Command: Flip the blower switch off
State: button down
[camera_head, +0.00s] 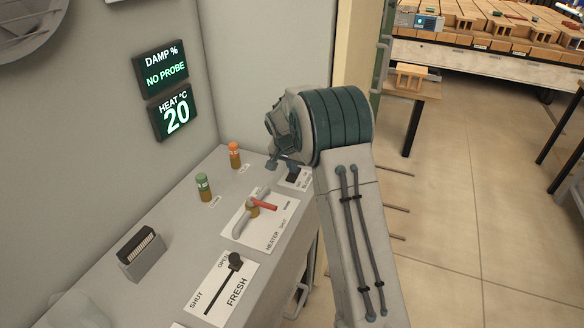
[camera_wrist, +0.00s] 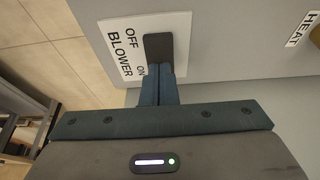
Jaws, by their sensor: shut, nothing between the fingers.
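The blower switch (camera_wrist: 158,46) is a dark rocker on a white plate (camera_wrist: 115,45) marked OFF, ON and BLOWER. In the head view the switch (camera_head: 291,179) sits at the far right end of the grey console, partly hidden by my arm. My gripper (camera_wrist: 160,72) is shut and empty. In the wrist view its fingertips are at the near edge of the switch, on the ON-label side; I cannot tell if they touch it. In the head view my gripper (camera_head: 283,164) is just above the switch plate. Which way the rocker is tilted is not clear.
Wall displays (camera_head: 174,112) read NO PROBE and 20. Floor on the right is open.

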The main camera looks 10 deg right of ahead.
aim_at(291, 178)
jog(key=v, duration=0.1)
jog(key=p+v, duration=0.1)
jog(key=v, duration=0.3)
jog(key=shift+w+d+p, duration=0.1)
jog(key=shift+w+p, duration=0.2)
jog(key=s+a+r+b, duration=0.2)
jog(key=s+r, duration=0.2)
jog(key=r, duration=0.3)
jog(key=shift+s+a+r, duration=0.15)
jog(key=shift+a+r, duration=0.2)
